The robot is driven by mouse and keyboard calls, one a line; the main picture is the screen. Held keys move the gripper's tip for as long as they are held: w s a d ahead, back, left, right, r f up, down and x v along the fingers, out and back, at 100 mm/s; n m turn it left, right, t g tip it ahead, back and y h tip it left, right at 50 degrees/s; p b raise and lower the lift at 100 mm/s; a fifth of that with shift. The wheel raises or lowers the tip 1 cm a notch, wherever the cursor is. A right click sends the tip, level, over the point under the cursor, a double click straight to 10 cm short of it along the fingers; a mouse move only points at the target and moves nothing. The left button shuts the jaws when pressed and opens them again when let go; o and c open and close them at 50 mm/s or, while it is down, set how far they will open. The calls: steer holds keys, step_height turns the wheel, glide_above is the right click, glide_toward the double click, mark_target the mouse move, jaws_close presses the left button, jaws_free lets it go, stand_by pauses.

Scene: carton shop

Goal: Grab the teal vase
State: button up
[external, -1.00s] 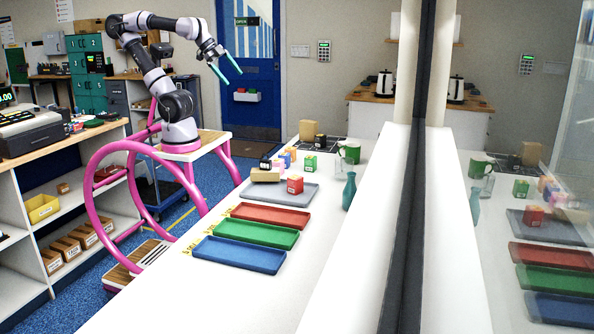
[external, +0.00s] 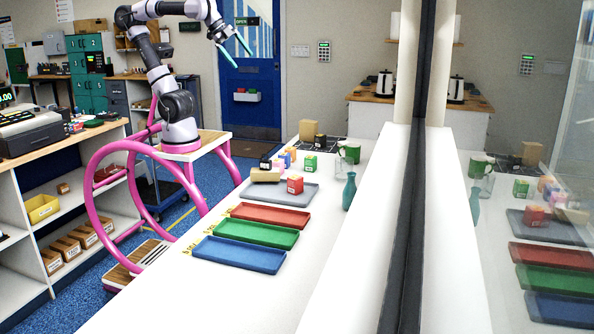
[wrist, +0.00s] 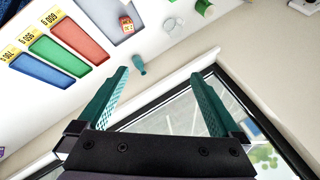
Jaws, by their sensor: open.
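The teal vase (external: 349,191) stands upright on the white counter, to the right of the trays and close to the glass partition. It also shows in the wrist view (wrist: 138,65), small and beyond my left finger. My gripper (external: 240,47) is high up and well away from the vase, at the upper left of the external view. In the wrist view its two teal fingers (wrist: 165,90) are spread apart with nothing between them.
Red (external: 271,217), green (external: 256,233) and blue (external: 240,255) trays lie left of the vase. A grey tray (external: 307,196) holds a red box (external: 295,185). A green mug (external: 351,152) stands behind the vase. The glass partition's frame (external: 411,200) runs along the counter's right side.

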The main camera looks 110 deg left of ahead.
steer(key=w+r+m+y, duration=0.1)
steer(key=w+r+m, duration=0.25)
steer(key=w, duration=0.65)
steer(key=m+y, duration=0.7)
steer(key=m, duration=0.8)
glide_above(344, 194)
steer(key=s+d, duration=0.2)
steer(key=d, duration=0.2)
step_height(344, 194, down, 6)
steer(key=shift+t, duration=0.4)
steer(key=f, duration=4.4)
steer(key=shift+a, duration=0.25)
steer(key=x, duration=0.5)
steer(key=shift+f, duration=0.25)
steer(key=shift+x, duration=2.75)
steer(key=shift+w+d+r, duration=0.1)
steer(key=shift+w, duration=0.05)
steer(key=c, duration=1.5)
